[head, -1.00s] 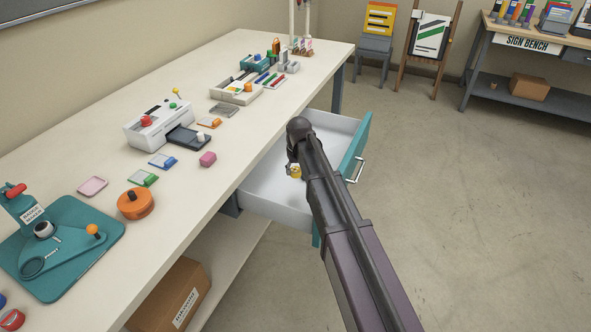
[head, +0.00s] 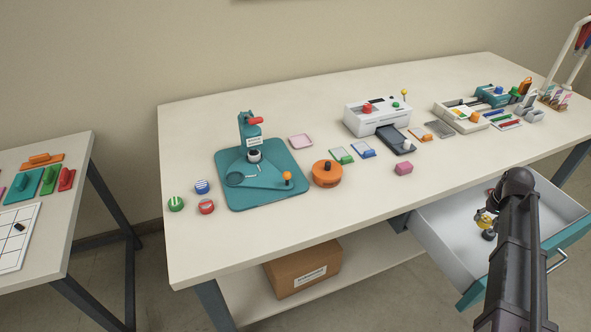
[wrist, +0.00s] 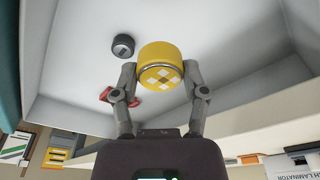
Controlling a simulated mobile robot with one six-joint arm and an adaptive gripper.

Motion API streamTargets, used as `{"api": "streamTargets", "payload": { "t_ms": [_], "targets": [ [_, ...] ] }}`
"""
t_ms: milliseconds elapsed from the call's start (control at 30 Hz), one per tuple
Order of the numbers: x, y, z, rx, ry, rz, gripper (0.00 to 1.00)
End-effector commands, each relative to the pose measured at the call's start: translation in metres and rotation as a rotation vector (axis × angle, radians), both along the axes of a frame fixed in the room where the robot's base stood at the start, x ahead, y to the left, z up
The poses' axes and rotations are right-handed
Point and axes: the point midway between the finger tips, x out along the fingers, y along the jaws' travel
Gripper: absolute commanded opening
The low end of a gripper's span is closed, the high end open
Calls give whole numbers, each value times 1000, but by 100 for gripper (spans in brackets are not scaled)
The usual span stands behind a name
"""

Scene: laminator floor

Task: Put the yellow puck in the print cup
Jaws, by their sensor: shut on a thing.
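The yellow puck (wrist: 160,65), with a checkered face, is between the two fingers of my gripper (wrist: 160,82) in the wrist view. My gripper is shut on it. In the head view the puck (head: 483,220) is a small yellow patch inside the open drawer, partly hidden by my arm; I cannot tell whether it touches the drawer floor. A teal press (head: 262,178) stands on the bench with a round white-and-black part (head: 254,155) and a dark ring (head: 235,179). I cannot tell which of these is the print cup.
The white drawer (head: 445,237) has raised walls around my gripper.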

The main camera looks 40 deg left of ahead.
Motion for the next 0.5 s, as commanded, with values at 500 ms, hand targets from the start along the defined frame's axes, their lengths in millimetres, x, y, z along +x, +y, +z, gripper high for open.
{"api": "streamTargets", "payload": {
  "t_ms": [500],
  "targets": [
    [0,0,94,0,0,0,13]
  ]
}}
